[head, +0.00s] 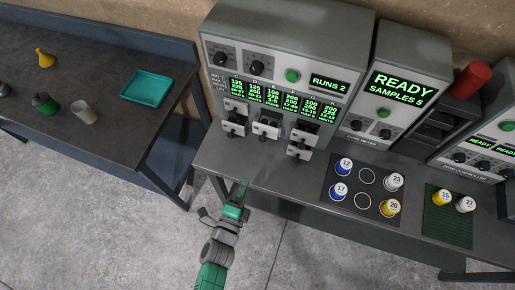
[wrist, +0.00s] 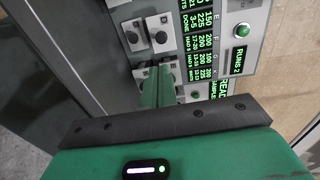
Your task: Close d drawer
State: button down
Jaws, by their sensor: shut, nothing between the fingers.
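The grey press cabinet (head: 285,50) stands at the back of the bench, with several small drawers with dark handles along its lower front. A drawer in the middle of the front (head: 267,126) shows a pale top and seems to stick out. My gripper (head: 242,186) is shut and empty, in front of the cabinet near the bench's front edge, apart from the drawers in the head view. In the wrist view its green fingers (wrist: 157,88) point at the drawer fronts, partly hiding them.
Right of the press are a READY meter (head: 398,85), a dark mat (head: 365,178) with numbered cups and a green mat (head: 445,222) with two cups. A left table (head: 100,65) holds a teal tray (head: 147,88) and bottles. Floor around my arm is clear.

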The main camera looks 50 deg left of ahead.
aim_at(262, 140)
jog(key=x, duration=1.4)
jog(key=shift+w+a+r+b, duration=0.1)
jog(key=shift+a+r+b, duration=0.1)
jog(key=shift+b, duration=0.15)
jog(key=shift+d, duration=0.1)
